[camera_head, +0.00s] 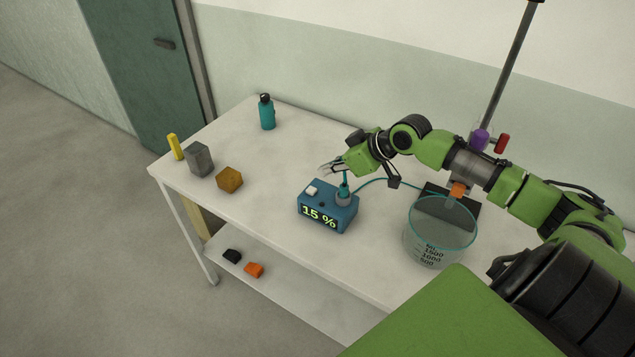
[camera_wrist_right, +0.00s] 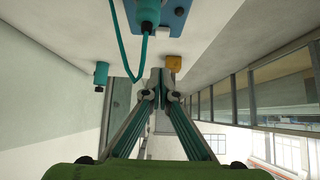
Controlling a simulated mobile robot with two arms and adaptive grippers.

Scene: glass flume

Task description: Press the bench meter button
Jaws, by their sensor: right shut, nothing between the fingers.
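The bench meter (camera_head: 327,222) is a blue box on the white table, its display reading 15 %. A pale button (camera_head: 311,190) sits on its top at the left, beside a dark knob (camera_head: 322,204). A teal probe stands in a grey holder (camera_head: 343,199) at the right of the top. My right gripper (camera_head: 327,169) is shut and empty, its fingertips above and behind the button, apart from it. In the right wrist view the shut fingertips (camera_wrist_right: 161,82) show below the meter (camera_wrist_right: 180,12) and its pale button (camera_wrist_right: 163,30). My left gripper is out of view.
A glass beaker (camera_head: 438,248) stands right of the meter, before a dark stand base (camera_head: 445,210). A teal cable runs from the probe. A bottle (camera_head: 267,114), brown block (camera_head: 229,179), grey block (camera_head: 199,159) and yellow piece (camera_head: 175,147) stand left. The table's front edge is clear.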

